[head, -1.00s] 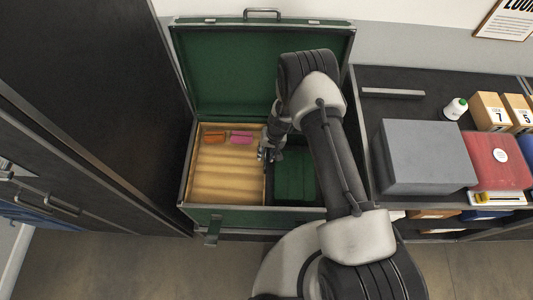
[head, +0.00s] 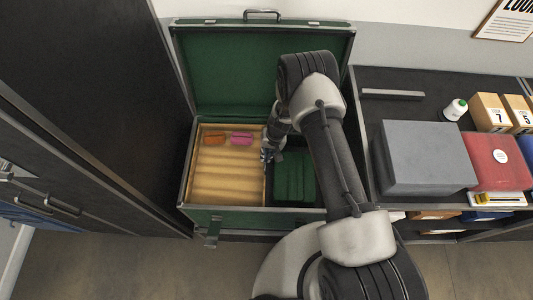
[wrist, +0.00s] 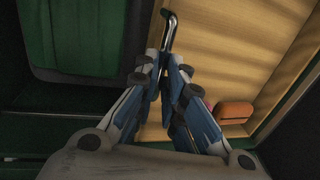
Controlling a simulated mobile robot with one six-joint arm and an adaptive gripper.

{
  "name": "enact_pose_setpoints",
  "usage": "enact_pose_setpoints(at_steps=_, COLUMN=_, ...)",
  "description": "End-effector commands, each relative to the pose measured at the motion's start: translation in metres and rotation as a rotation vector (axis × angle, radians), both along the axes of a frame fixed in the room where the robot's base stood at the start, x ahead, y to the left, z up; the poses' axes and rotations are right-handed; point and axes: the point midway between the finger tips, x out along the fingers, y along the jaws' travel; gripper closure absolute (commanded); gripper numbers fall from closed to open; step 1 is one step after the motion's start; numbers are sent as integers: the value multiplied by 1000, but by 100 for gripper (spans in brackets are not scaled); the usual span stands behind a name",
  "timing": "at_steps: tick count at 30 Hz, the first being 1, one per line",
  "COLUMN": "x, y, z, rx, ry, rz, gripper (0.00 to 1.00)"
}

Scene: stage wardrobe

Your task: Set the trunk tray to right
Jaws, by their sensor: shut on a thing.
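The pale wooden tray (head: 225,182) sits in the left half of the open green trunk (head: 250,219). The orange item (head: 214,137) and the pink item (head: 242,138) lie at its back. To the tray's right, the green inside of the trunk (head: 295,180) shows. My gripper (head: 267,155) is at the tray's right edge. In the wrist view, my gripper (wrist: 165,62) is shut on the dark metal tray handle (wrist: 169,32); the fingers hide the grasped part. The wooden tray floor (wrist: 230,50) and orange item (wrist: 235,112) also show there.
The trunk lid (head: 235,70) stands open at the back. A dark cabinet (head: 95,100) is close on the left. On the right, a dark counter (head: 400,105) carries a grey box (head: 425,157), a red case (head: 495,160) and small numbered boxes (head: 491,112).

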Motion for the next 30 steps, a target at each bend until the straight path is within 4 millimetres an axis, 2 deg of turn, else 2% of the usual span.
enact_pose_setpoints(at_steps=10, x=0, y=-1, z=0, rx=0, ry=0, rz=0, gripper=100)
enact_pose_setpoints(at_steps=16, x=0, y=-17, z=-1, rx=0, ry=1, rz=-3, gripper=100)
enact_pose_setpoints(at_steps=23, x=-2, y=-65, z=-2, rx=0, ry=0, rz=-7, gripper=100)
enact_pose_setpoints(at_steps=30, x=-4, y=-129, z=-3, rx=0, ry=-2, rz=-7, gripper=100)
